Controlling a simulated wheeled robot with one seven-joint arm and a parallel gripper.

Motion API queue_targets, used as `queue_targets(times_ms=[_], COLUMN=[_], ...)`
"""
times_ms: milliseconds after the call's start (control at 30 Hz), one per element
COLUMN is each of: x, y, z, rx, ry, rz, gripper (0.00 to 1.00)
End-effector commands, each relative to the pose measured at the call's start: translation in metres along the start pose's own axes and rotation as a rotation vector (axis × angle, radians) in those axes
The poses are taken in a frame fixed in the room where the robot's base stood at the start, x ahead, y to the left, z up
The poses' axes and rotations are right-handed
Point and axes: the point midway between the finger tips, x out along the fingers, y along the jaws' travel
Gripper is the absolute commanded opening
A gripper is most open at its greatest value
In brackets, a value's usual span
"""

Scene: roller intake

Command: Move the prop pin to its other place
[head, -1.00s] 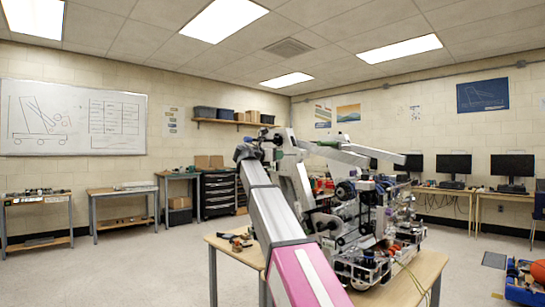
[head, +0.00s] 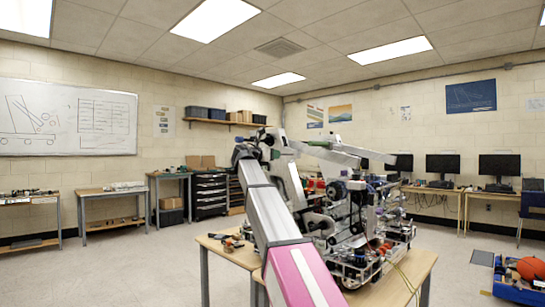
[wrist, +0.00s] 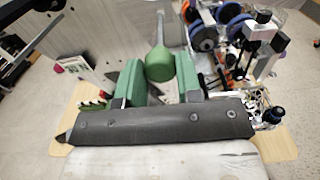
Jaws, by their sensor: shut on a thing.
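The prop pin (wrist: 160,64) has a green rounded head and a pale grey shaft running up and away in the wrist view. My gripper (wrist: 160,78) has its green fingers on both sides of the green head and is shut on it. The pin's far end is not clear. In the head view my own arm stands in front of the machine, and I cannot clearly make out the pin there.
A robot machine (head: 362,230) with wheels, wiring and raised metal arms stands on a wooden table (head: 395,290), close beside my arm. Small tools (head: 232,243) lie on the table's left part. A blue bin with an orange ball (head: 528,268) is on the floor at right. Floor at left is clear.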

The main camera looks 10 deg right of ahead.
Motion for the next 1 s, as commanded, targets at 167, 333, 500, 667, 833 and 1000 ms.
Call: queue_targets(times_ms=[167,333,500,667,833,1000], x=[0.000,0.000,0.000,0.003,0.010,0.017], y=[0.000,0.000,0.000,0.000,0.000,0.000], z=[0.000,0.000,0.000,0.000,0.000,0.000], rx=[0.000,0.000,0.000,0.000,0.000,0.000], ry=[0.000,0.000,0.000,0.000,0.000,0.000], rz=[0.000,0.000,0.000,0.000,-0.001,-0.001], gripper=[0.15,0.15,0.15,0.15,0.15,0.15])
